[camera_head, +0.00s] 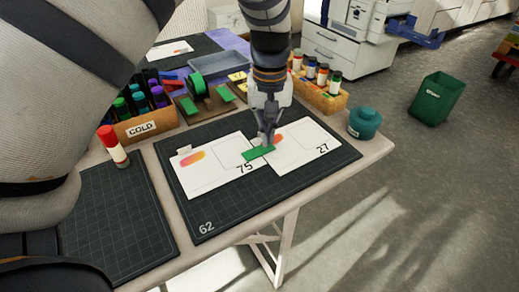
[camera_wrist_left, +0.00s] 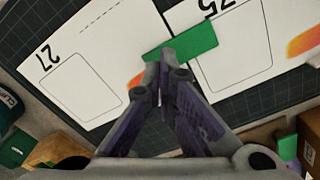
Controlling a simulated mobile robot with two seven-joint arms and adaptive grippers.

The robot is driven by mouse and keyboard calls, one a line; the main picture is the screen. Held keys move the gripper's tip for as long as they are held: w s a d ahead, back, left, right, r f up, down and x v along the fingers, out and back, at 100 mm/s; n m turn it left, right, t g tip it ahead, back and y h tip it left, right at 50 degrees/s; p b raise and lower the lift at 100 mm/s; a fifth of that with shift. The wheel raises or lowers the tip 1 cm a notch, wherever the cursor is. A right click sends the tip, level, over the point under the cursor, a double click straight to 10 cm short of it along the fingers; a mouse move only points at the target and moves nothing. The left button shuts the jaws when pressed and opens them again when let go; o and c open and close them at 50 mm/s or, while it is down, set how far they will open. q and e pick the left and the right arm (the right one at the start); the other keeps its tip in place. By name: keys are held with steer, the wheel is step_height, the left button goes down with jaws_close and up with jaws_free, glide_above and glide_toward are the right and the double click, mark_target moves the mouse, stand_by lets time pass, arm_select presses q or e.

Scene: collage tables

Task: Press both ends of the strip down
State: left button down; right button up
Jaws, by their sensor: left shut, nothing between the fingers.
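The green strip (camera_head: 257,154) lies across the seam between the card marked 75 (camera_head: 208,181) and the card marked 27 (camera_head: 312,160). It also shows in the left wrist view (camera_wrist_left: 197,41). My left gripper (camera_head: 265,143) points down, shut and empty, with its fingertips at the strip's end on the 27 side. In the left wrist view its fingertips (camera_wrist_left: 166,62) overlap that end of the strip; whether they touch it I cannot tell. The end on the 75 card is uncovered. My right gripper is not in view.
The cards lie on a dark cutting mat (camera_head: 215,222) marked 62. A teal jar (camera_head: 365,122) stands at the table's right corner, a red bottle (camera_head: 113,147) at left.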

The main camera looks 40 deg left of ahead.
arm_select(q)
steer(key=shift+f, duration=1)
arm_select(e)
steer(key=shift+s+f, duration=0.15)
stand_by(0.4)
arm_select(q)
steer(key=shift+r+p, duration=1)
steer(key=shift+r, duration=2.6)
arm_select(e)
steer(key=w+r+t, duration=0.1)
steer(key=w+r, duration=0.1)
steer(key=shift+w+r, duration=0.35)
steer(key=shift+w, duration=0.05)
arm_select(q)
steer(key=shift+f, duration=0.1)
